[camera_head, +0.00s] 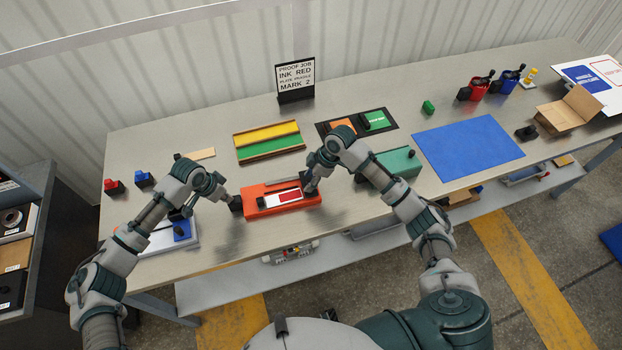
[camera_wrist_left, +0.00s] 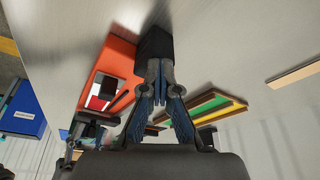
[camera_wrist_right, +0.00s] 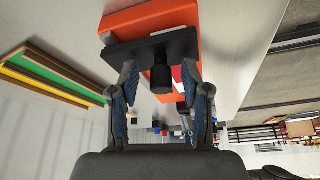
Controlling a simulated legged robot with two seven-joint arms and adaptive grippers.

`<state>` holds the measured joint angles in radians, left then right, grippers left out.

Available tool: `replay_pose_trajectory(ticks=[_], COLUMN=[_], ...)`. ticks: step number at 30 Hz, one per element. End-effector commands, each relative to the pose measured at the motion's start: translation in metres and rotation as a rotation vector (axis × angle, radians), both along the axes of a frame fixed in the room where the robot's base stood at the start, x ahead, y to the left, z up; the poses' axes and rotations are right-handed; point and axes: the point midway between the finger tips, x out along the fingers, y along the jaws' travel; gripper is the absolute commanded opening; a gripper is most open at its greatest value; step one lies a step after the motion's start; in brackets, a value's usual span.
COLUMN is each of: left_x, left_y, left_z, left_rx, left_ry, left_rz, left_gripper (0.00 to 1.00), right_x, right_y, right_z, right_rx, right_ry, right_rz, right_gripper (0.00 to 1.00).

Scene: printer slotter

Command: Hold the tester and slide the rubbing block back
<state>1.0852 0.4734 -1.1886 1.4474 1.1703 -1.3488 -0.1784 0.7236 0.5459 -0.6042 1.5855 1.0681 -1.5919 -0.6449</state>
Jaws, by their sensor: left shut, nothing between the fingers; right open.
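The orange-red tester (camera_head: 283,207) lies on the bench in front of me, with a white and red strip (camera_head: 287,195) on top. A black end block (camera_wrist_left: 154,44) shows at the tester's left end in the left wrist view. My left gripper (camera_wrist_left: 159,80) is shut and empty, its fingertips at that block; contact is unclear. The rubbing block (camera_wrist_right: 150,48), a black bar with a dark upright knob (camera_wrist_right: 161,77), sits across the tester's right end. My right gripper (camera_wrist_right: 160,80) is open, with its fingers on either side of the knob. The fingers partly hide the block in the head view.
A yellow and green tray (camera_head: 269,143) lies behind the tester. A teal box (camera_head: 399,163) stands to its right and a blue mat (camera_head: 467,148) lies farther right. A white pad with a blue block (camera_head: 181,231) is at left.

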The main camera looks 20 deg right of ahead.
Motion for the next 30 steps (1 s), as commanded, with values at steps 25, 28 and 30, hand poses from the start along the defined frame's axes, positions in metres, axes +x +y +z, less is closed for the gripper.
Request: replay_pose_trajectory(ticks=[25, 28, 30], left_x=[-0.003, -0.003, -0.003], left_y=[0.004, 0.004, 0.004], left_z=[-0.008, -0.008, -0.008], left_rx=[0.009, 0.009, 0.009], left_ry=[0.012, 0.012, 0.012], left_rz=[0.001, 0.001, 0.001], left_gripper=[0.0, 0.0, 0.0], right_x=[-0.016, -0.016, -0.016], right_y=[-0.047, -0.047, -0.047], right_z=[0.109, 0.11, 0.109], right_rx=[0.003, 0.003, 0.003], right_ry=[-0.002, -0.002, -0.002], right_rz=[0.0, 0.0, 0.0], right_gripper=[0.47, 0.47, 0.47])
